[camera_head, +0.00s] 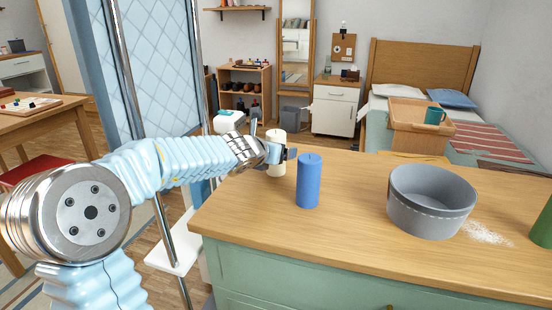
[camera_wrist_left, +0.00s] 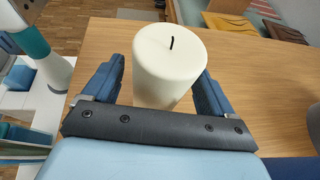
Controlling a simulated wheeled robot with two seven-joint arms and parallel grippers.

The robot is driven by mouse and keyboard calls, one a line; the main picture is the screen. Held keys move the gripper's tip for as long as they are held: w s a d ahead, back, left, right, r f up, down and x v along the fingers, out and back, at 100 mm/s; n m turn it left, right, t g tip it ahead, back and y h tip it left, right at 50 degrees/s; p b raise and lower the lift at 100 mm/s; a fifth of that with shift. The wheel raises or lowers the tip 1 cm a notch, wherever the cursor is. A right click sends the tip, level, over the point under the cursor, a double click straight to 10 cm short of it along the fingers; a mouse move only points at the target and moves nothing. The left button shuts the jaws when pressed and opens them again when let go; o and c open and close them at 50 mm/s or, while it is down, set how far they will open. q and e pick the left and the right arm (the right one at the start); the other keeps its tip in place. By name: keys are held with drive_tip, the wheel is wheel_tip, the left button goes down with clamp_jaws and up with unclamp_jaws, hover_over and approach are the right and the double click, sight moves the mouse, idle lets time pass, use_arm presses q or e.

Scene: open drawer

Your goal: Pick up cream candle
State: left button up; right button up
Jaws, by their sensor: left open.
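The cream candle (camera_head: 276,142) stands upright near the far left corner of the dresser top, behind and left of the blue candle. My left gripper (camera_head: 280,153) is at the cream candle, and its hand and fingers hide part of the candle's middle. In the left wrist view the cream candle (camera_wrist_left: 168,62) stands between the two open blue fingers of my left gripper (camera_wrist_left: 162,85), its dark wick on top. The candle's lower part is hidden there by the gripper's dark bar. My right gripper is not seen.
A blue candle (camera_head: 308,181) stands close by, right of the cream candle. A grey round basket (camera_head: 431,203) with white powder (camera_head: 487,233) beside it and a green object (camera_head: 543,226) are farther right. The wooden dresser top (camera_head: 350,229) is clear between them.

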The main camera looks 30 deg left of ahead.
sight(273, 134)
use_arm(q)
drive_tip(key=shift+w, duration=0.1)
drive_tip(key=shift+c, duration=0.5)
drive_tip(key=c, duration=1.1)
drive_tip(key=shift+c, duration=0.2)
drive_tip(key=shift+r, duration=0.15)
wheel_tip(273, 134, up, 3)
drive_tip(key=p, duration=0.3)
drive_tip(key=shift+r+p, duration=0.2)
drive_tip(key=shift+p, duration=0.1)
drive_tip(key=shift+a+r, duration=0.15)
drive_tip(key=shift+r, duration=0.2)
wheel_tip(273, 134, up, 24)
drive_tip(key=shift+p, duration=0.35)
